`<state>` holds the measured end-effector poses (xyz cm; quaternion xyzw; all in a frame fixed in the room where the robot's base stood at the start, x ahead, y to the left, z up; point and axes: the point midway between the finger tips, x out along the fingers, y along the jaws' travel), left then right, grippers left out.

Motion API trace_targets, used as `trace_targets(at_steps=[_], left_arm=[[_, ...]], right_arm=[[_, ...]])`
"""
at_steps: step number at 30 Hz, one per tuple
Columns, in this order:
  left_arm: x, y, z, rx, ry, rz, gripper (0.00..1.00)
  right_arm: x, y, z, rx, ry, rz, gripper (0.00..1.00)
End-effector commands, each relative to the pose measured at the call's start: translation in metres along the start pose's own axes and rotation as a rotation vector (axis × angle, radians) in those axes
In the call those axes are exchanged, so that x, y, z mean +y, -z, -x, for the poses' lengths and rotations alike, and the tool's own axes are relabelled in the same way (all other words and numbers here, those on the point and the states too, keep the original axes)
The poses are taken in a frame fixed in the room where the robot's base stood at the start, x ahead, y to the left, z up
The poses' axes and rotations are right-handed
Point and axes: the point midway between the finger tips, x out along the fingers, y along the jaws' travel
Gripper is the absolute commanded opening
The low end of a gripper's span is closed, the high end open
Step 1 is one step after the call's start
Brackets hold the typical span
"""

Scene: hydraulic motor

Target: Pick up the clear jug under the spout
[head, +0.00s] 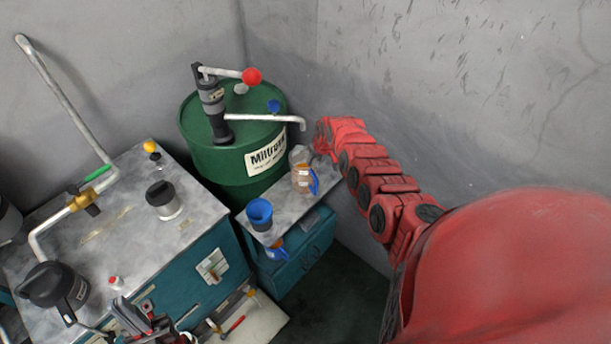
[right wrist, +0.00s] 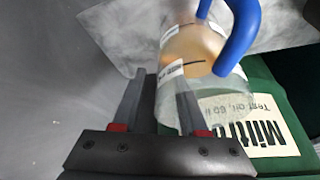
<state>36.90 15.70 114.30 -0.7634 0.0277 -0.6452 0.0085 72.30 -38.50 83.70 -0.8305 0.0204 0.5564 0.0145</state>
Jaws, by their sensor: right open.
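The clear jug (head: 301,180), with a blue handle and amber liquid low in it, stands on the small shelf below the spout (head: 302,123). In the right wrist view the jug (right wrist: 205,60) is close in front of my right gripper (right wrist: 158,80). That gripper is open; one finger overlaps the jug's side and the other lies left of it. I cannot tell whether they touch. My left gripper (head: 150,325) is at the bottom left, partly cut off, its jaws unclear.
A green drum (head: 200,160) with a hand pump (head: 212,105) stands behind the shelf (head: 283,217). A blue cup (head: 259,214) stands on the shelf's front left. A cabinet (head: 120,235) with a black-lidded container (head: 163,199) is to the left. A wall (head: 450,100) closes the right.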

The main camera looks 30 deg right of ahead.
Motion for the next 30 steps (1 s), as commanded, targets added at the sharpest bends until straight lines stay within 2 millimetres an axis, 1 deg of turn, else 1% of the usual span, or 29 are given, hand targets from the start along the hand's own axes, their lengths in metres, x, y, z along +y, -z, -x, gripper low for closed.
trace_targets(at_steps=[6,8,9,13,30], left_arm=[[0.0000,0.0000,-0.0002,0.000,0.000,0.000,0.00],[0.0000,0.0001,-0.0002,0.000,0.000,0.000,0.00],[0.0000,0.0000,-0.0001,0.000,0.000,0.000,0.00],[0.0000,0.0000,-0.0002,0.000,0.000,0.000,0.00],[0.0000,0.0000,-0.0001,0.000,0.000,0.000,0.00]], right_arm=[[0.0002,0.0006,0.0003,0.001,-0.001,0.000,0.42],[0.0003,0.0007,0.0004,0.001,-0.001,0.000,0.32],[0.0003,0.0007,0.0004,0.001,-0.001,0.000,0.24],[0.0005,0.0008,0.0005,0.001,-0.001,0.000,0.01],[0.0011,0.0009,0.0007,0.002,-0.002,0.000,0.00]])
